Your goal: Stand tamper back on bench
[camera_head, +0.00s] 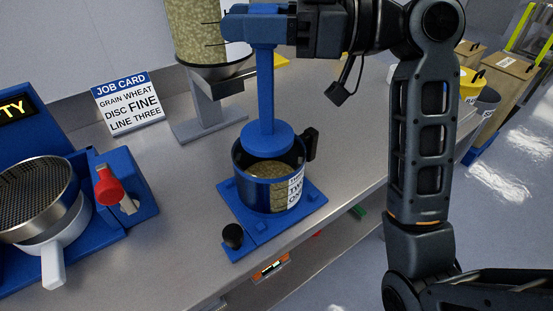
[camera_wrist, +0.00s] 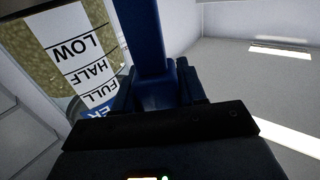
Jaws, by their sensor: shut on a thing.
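The blue tamper (camera_head: 266,95) stands upright, its round foot in the mouth of a dark blue pot (camera_head: 243,178) that holds grain. My gripper (camera_head: 282,28) is shut on the tamper's top end, coming from the right. In the wrist view the tamper's blue shaft (camera_wrist: 142,35) runs up from between the fingers (camera_wrist: 158,88). I cannot tell whether the foot presses on the grain. The bench (camera_head: 185,215) is grey and has bare surface to the left of the pot.
The pot sits on a blue base plate (camera_head: 306,203) with a black knob (camera_head: 233,235). A grain hopper (camera_head: 199,35) on a stand is behind it. A job card (camera_head: 128,103) is at the back; a sieve (camera_head: 38,190) and red-handled blue unit (camera_head: 108,185) are left.

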